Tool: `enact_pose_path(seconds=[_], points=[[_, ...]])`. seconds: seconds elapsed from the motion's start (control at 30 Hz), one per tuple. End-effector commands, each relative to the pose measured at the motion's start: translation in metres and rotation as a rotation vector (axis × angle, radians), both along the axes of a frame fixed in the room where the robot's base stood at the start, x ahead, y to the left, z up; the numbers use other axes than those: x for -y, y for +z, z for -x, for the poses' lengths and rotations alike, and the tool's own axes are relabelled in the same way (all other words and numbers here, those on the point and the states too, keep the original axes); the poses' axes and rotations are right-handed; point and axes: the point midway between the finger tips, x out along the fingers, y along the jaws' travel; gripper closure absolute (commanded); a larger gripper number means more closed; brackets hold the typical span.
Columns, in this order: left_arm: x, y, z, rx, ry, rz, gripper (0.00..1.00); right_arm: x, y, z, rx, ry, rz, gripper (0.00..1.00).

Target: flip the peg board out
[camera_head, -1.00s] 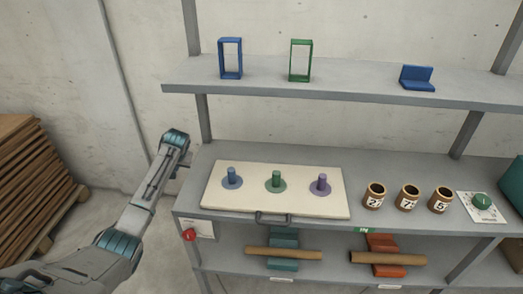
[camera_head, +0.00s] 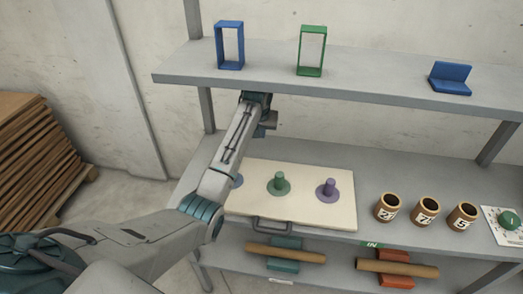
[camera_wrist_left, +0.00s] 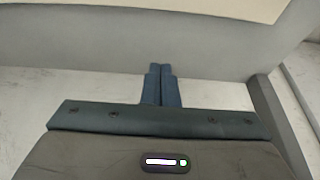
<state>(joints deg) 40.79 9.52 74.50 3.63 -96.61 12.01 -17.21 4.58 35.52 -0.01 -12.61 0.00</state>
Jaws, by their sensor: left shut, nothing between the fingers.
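The peg board (camera_head: 305,207) is a cream panel lying flat on the middle shelf, with a handle (camera_head: 271,227) at its front edge. A green peg (camera_head: 279,183) and a purple peg (camera_head: 328,188) stand upright on it. The blue peg is mostly hidden behind my left arm; only a bit of its base (camera_head: 238,181) shows. My left gripper (camera_head: 268,126) is above the back left part of the board, just under the upper shelf, apart from the board. In the left wrist view its fingers (camera_wrist_left: 161,86) are together and empty. My right gripper is not seen.
The upper shelf (camera_head: 340,88) is close above my left gripper and carries a blue frame (camera_head: 229,46), a green frame (camera_head: 311,50) and a blue bracket (camera_head: 450,77). Several numbered cups (camera_head: 425,210) stand right of the board. Cardboard tubes (camera_head: 285,253) lie on holders below.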

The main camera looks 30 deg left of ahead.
Motion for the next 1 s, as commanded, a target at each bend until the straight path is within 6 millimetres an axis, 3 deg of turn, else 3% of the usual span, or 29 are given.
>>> enact_pose_path(seconds=[0.17, 0.5, 0.7, 1.0], points=[[-0.002, -0.015, -0.005, -0.004, 0.000, 0.000, 1.00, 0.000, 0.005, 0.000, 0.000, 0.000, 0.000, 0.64], [-0.007, -0.073, -0.024, -0.004, 0.000, 0.000, 1.00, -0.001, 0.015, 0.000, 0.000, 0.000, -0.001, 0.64], [-0.009, -0.095, -0.031, -0.003, 0.000, 0.001, 1.00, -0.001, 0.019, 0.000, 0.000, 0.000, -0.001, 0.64], [0.000, -0.092, -0.001, 0.000, -0.001, 0.000, 1.00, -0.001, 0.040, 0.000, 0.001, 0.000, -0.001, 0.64]])
